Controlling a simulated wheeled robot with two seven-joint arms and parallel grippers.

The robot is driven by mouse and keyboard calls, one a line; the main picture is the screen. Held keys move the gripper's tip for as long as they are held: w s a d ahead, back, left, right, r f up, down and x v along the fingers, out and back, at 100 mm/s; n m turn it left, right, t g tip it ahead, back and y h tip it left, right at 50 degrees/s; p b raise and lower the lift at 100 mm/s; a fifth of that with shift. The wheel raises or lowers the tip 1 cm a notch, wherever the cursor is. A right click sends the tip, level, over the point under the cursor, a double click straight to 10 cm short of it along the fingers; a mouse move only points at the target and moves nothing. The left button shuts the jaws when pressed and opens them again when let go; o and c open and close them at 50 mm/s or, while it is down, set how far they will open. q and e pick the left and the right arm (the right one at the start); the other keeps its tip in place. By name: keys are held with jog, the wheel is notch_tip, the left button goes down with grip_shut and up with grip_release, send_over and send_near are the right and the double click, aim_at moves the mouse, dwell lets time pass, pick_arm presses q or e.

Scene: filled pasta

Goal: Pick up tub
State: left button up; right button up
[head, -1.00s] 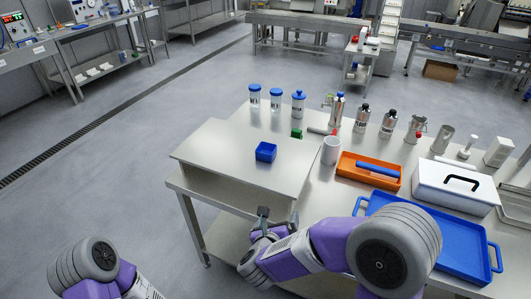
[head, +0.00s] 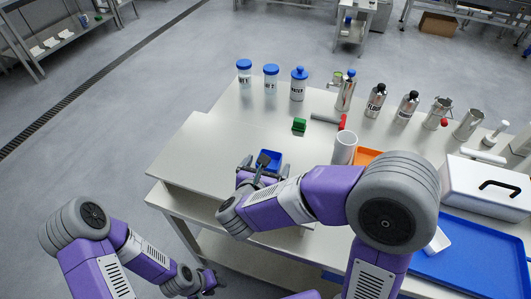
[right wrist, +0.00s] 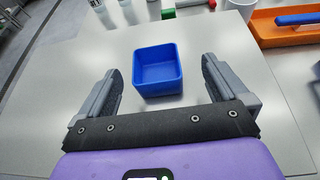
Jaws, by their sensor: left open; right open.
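The small blue square tub (head: 271,158) stands upright and empty on the left part of the steel table. It also shows in the right wrist view (right wrist: 157,70), between and just beyond the two fingers. My right gripper (right wrist: 161,82) is open, with a finger on each side of the tub's line and space on both sides. In the head view my right gripper (head: 257,163) partly hides the tub's near left side. My left gripper (head: 207,284) is low, in front of the table and away from the tub, and holds nothing that I can see.
A green block (head: 299,125) and a white cup (head: 344,148) stand beyond and right of the tub. An orange tray (head: 368,156), a white box (head: 487,188) and a blue tray (head: 470,250) lie to the right. Several bottles line the back. The table left of the tub is clear.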

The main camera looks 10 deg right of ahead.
aim_at(272, 154)
jog(key=shift+w+d+f, duration=0.3)
jog(key=shift+w+f, duration=0.05)
jog(key=shift+w, duration=0.05)
jog(key=x, duration=0.1)
jog(key=b+x, duration=0.1)
jog(key=x, duration=0.3)
jog(key=shift+w+a+f, duration=0.25)
jog(key=shift+w+f, duration=0.05)
jog(key=shift+f, duration=0.05)
jog(key=shift+w+d+f, duration=0.1)
jog(key=shift+w+d, duration=0.1)
jog(key=shift+w, duration=0.15)
jog(key=c, duration=1)
jog(key=shift+c, duration=0.2)
